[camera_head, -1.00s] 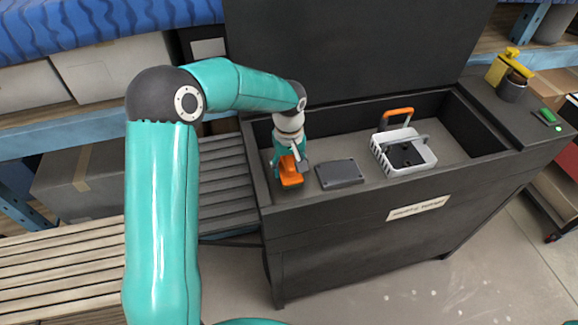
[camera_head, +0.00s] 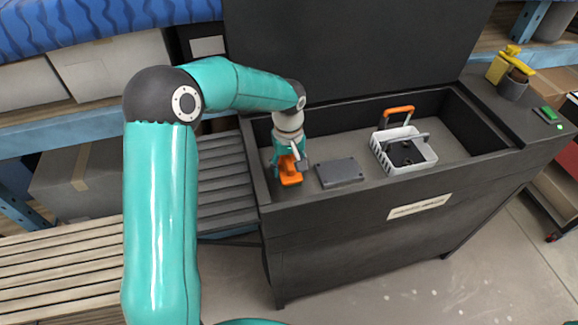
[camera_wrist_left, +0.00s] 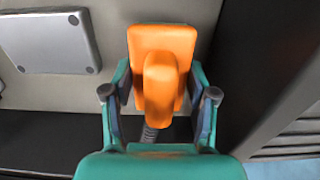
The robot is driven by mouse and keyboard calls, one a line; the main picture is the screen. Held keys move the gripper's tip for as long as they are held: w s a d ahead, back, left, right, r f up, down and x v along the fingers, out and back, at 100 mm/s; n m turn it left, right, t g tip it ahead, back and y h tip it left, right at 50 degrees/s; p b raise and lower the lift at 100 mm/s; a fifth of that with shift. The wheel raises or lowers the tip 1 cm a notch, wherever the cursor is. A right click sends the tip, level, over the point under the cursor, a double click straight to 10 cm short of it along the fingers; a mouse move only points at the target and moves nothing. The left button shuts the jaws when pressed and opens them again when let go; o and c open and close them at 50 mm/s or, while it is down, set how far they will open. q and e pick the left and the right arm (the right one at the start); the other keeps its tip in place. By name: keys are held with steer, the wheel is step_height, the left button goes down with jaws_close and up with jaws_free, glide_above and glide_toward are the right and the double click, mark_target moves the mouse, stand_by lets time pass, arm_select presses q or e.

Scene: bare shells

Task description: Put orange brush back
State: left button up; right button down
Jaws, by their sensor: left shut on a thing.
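The orange brush (camera_head: 291,180) is at the left end of the dark trough of the bench (camera_head: 345,214). My left gripper (camera_head: 288,163) reaches down over it and is shut on it. In the left wrist view the brush (camera_wrist_left: 162,70) shows a flat orange block with a raised orange handle, between the two fingers of my left gripper (camera_wrist_left: 160,98). Whether the brush touches the trough floor I cannot tell. My right gripper is not in view.
A grey flat box (camera_head: 339,172) lies just right of the brush; it also shows in the left wrist view (camera_wrist_left: 50,42). A cup (camera_head: 513,85) with yellow tools stands on the right ledge.

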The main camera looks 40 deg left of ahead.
arm_select(q)
steer(key=shift+f+b, duration=1.55)
steer(key=shift+f, duration=0.05)
stand_by(1.4)
stand_by(0.3)
steer(key=o, duration=1.3)
steer(key=shift+o, duration=1.2)
steer(key=shift+r, duration=0.15)
steer(key=shift+r+p, duration=0.95)
steer(key=shift+r, duration=0.45)
